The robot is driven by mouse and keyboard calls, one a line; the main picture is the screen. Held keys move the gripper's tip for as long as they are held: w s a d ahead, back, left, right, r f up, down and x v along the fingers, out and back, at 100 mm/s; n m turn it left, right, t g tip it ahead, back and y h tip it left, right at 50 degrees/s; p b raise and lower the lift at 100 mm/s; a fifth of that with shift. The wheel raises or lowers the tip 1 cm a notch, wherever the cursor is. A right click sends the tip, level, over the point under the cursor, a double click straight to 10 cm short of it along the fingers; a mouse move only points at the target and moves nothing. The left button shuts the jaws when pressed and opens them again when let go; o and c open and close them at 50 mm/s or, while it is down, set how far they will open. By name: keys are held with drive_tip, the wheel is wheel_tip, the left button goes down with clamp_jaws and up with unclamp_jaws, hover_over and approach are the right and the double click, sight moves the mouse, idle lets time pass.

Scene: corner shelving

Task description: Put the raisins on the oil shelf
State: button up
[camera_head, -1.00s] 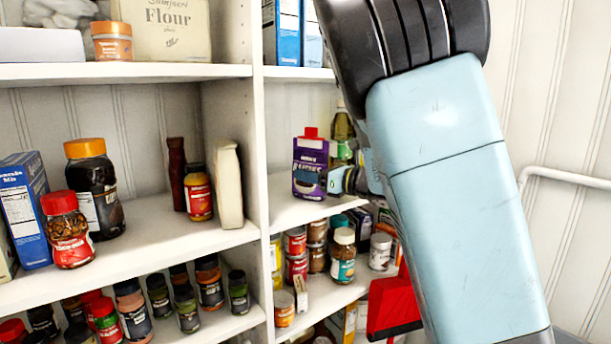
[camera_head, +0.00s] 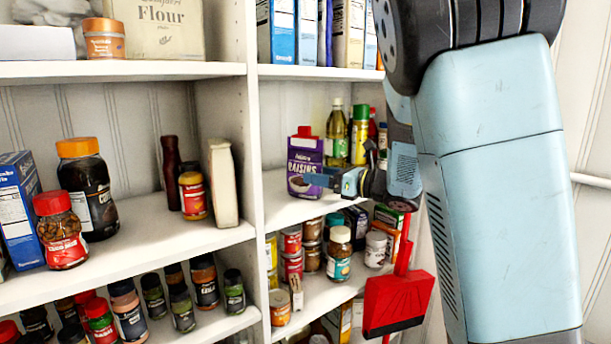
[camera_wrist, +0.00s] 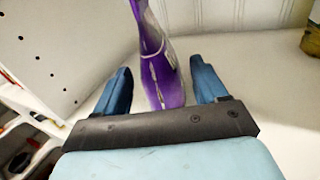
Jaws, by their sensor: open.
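The raisins (camera_head: 304,160), a purple carton with a red cap, stand upright on the middle right shelf. Oil bottles (camera_head: 337,137) stand on the same shelf, behind and to the right of the carton. My gripper (camera_head: 318,180) is at the carton's lower right in the head view, partly overlapping it. In the wrist view my gripper (camera_wrist: 161,88) is open, with one blue finger on each side of the purple carton (camera_wrist: 160,60). I cannot tell whether either finger touches it.
An upright divider (camera_head: 254,150) separates this shelf from the left shelves. Jars and cans (camera_head: 340,255) crowd the shelf below. A red dustpan (camera_head: 398,302) hangs at the lower right. The shelf's front left (camera_head: 283,208) is bare.

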drive_tip(key=s+d+m+t+h, duration=0.25)
drive_tip(key=d+m+h, duration=0.45)
drive_tip(key=d+m, duration=0.55)
drive_tip(key=s+d+m+t+h, duration=0.1)
drive_tip(key=s+d+m+h, duration=0.4)
drive_tip(key=d+m, duration=0.75)
drive_tip(key=s+a+f+m+g+h, duration=0.1)
drive_tip(key=s+a+m+g, duration=0.3)
drive_tip(key=s+m, duration=0.6)
drive_tip(key=s+a+f+m+g+h, duration=0.1)
drive_tip(key=s+a+m+g, duration=0.3)
drive_tip(key=s+m, duration=0.7)
drive_tip(key=s+a+h, duration=0.1)
drive_tip(key=s, duration=0.2)
drive_tip(key=shift+f+m, duration=0.3)
drive_tip(key=shift+f, duration=0.1)
